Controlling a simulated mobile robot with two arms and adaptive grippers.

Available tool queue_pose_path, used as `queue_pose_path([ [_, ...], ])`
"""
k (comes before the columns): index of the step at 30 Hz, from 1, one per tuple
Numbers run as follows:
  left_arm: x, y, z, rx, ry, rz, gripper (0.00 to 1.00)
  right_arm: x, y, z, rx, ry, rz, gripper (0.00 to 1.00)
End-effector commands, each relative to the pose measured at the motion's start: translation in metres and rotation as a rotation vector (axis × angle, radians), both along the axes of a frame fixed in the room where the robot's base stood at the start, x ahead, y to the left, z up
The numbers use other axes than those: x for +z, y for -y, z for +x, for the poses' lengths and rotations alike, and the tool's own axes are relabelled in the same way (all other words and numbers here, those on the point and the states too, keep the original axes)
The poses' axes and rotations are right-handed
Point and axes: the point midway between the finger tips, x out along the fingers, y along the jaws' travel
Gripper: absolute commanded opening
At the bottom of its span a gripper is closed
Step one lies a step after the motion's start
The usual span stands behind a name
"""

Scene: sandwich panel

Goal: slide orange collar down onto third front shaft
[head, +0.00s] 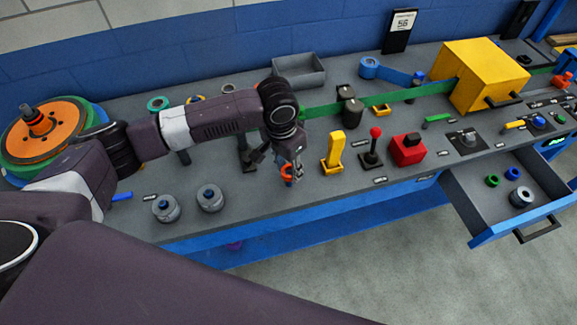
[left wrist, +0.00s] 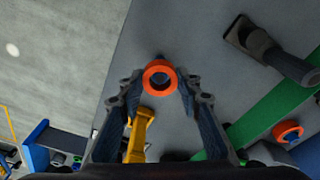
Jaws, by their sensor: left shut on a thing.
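The orange collar (head: 287,169) is in my left gripper (head: 291,175), over the front part of the grey panel. In the left wrist view the collar (left wrist: 148,78) is a ring between the two fingertips of this gripper (left wrist: 160,82), which is shut on it. The collar's hole faces the camera, and grey shows through it. A small dark tip (left wrist: 159,57) shows just past the collar's rim; I cannot tell whether it is the third front shaft. In the head view my gripper hides the spot under the collar. My right gripper is not in view.
A yellow lever (head: 333,150) stands close right of my left gripper, then a red-knobbed stick (head: 373,150) and a red block (head: 407,150). A dark post (head: 245,155) stands to the left. Two grey knobs (head: 166,208) sit farther left. An open drawer (head: 480,205) juts out at right.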

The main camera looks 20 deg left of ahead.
Motion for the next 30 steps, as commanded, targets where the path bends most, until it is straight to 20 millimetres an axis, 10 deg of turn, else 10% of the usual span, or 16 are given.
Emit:
queue_pose_path([
  [30, -0.046, 0.0, 0.0, 0.0, 0.001, 0.0, 0.08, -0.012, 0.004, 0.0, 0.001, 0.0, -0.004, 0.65],
])
